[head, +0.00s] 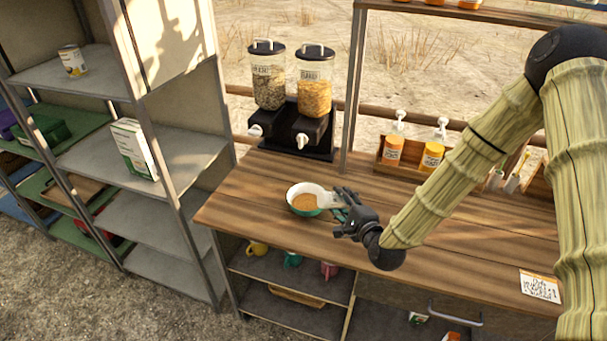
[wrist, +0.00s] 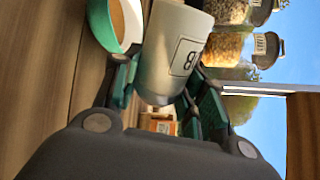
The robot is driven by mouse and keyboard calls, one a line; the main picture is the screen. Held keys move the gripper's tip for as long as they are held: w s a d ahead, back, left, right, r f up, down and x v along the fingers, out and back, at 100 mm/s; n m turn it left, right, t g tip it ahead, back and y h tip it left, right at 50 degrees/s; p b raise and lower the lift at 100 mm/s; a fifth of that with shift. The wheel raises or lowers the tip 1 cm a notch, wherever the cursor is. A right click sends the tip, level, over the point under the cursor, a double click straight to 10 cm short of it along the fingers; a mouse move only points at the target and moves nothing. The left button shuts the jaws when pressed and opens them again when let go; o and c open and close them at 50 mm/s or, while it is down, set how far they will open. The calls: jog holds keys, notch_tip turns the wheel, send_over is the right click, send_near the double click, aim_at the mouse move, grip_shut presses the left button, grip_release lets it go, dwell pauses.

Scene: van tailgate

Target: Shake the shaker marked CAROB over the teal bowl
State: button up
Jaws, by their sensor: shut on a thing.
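The teal bowl (head: 291,206) stands on the wooden counter with a white inside and brown powder in it; part of it shows in the wrist view (wrist: 100,22). My gripper (head: 342,206) is shut on a pale grey shaker (head: 327,200) at the bowl's right side. The shaker is tipped, with its far end over the bowl's right rim. In the wrist view the shaker (wrist: 165,50) sits between my green-padded fingers. Its label is partly turned away; a B shows, and the full word cannot be read.
Two dispensers (head: 318,133) on a black stand are behind the bowl. Orange pump bottles (head: 432,156) stand in a wooden rack at the back right. A written card (head: 539,285) lies at the right. Mugs (head: 292,259) sit on the shelf below. The counter (head: 250,185) left of the bowl is clear.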

jog(key=w+a+r+n+g+y+p, duration=0.1)
jog(key=w+a+n+g+y+p, duration=0.1)
jog(key=n, duration=0.5)
jog(key=w+a+r+n+g+y+p, duration=0.1)
jog(key=w+a+n+g+y+p, duration=0.1)
jog(key=w+a+n+g+y, duration=0.3)
jog(key=shift+a+n+g+y, duration=1)
jog(key=shift+a+n+g, duration=0.25)
jog(key=shift+a, duration=0.3)
jog(key=shift+s+r, duration=0.1)
jog(key=s+a+r+n+t+b, duration=0.2)
jog(key=s+r+n+b, duration=0.4)
jog(key=n+b, duration=0.6)
jog(key=shift+s+r+n+t+y, duration=0.15)
jog(key=shift+r+n+t+y, duration=0.15)
jog(key=shift+r+n+t, duration=0.9)
jog(key=shift+f+n+g, duration=0.35)
jog(key=shift+f+g, duration=0.05)
jog(key=shift+g, duration=0.05)
